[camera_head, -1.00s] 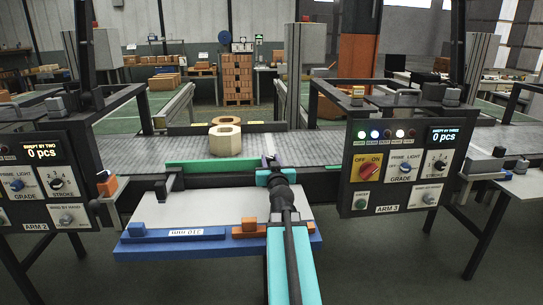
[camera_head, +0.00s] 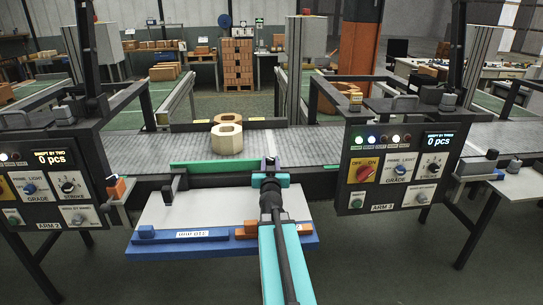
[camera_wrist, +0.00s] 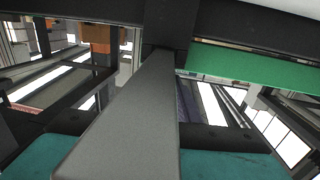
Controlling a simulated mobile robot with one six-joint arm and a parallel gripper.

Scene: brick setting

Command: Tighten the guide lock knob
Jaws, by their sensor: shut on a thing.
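My gripper (camera_head: 270,178) is at the conveyor's front edge, just right of centre in the head view. In the wrist view its two teal fingers (camera_wrist: 150,150) lie on either side of a long grey bar, which I take for the guide lock knob (camera_wrist: 135,115). The gripper is shut on it. In the head view only a small grey tip of the knob (camera_head: 270,162) shows above the fingers; its base is hidden. The green guide strip (camera_head: 212,167) runs along the near side of the belt and also shows in the wrist view (camera_wrist: 245,63).
Control panels stand left (camera_head: 55,185) and right (camera_head: 400,170) of my arm. A blue-edged tray (camera_head: 205,248) with an orange block (camera_head: 250,230) lies below the gripper. A tan octagonal piece (camera_head: 227,140) sits on the grey belt (camera_head: 300,147).

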